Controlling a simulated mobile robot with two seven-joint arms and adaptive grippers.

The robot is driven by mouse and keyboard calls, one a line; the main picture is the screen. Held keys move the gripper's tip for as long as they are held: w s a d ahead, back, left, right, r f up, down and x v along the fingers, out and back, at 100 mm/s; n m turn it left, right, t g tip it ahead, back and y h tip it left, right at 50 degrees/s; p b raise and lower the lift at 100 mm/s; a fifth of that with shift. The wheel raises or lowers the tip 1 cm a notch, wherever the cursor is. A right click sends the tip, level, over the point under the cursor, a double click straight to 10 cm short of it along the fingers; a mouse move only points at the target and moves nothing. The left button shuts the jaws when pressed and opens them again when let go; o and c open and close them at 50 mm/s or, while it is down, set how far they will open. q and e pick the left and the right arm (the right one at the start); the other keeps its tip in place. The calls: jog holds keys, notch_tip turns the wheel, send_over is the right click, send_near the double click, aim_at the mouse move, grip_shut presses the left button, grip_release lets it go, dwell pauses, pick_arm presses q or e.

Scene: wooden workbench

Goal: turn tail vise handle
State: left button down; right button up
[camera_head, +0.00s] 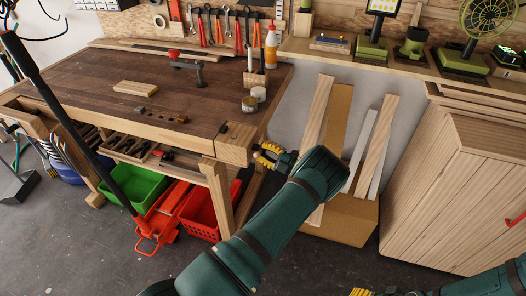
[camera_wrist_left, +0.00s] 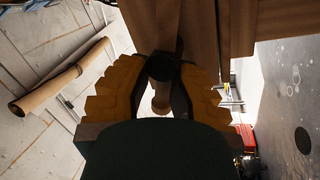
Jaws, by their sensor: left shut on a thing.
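The tail vise (camera_head: 234,146) is the wooden block at the right front corner of the workbench (camera_head: 95,85). My left gripper (camera_head: 264,154) is at its outer end face, with yellow fingers pointing at the bench. In the left wrist view its two fingers (camera_wrist_left: 160,75) are closed in around a dark round screw head and a wooden handle (camera_wrist_left: 161,101). The handle's rounded end shows between the fingers; the rest is hidden. In the head view the handle is hidden by the gripper. My right gripper (camera_head: 362,292) is cut off at the bottom edge.
Leaning boards (camera_head: 374,145) and a cardboard box (camera_head: 350,222) stand just right of my left gripper. A wooden cabinet (camera_head: 455,200) is farther right. A green crate (camera_head: 140,190) and red crate (camera_head: 203,212) sit under the bench.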

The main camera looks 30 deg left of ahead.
pick_arm(q)
jog(key=shift+w+d+r, duration=0.1)
jog(key=shift+w+d, duration=0.15)
jog(key=c, duration=0.6)
grip_release()
jog(key=shift+w+d, duration=0.1)
jog(key=shift+a, duration=0.2)
jog(key=shift+d, duration=0.1)
jog(key=v, duration=1.2)
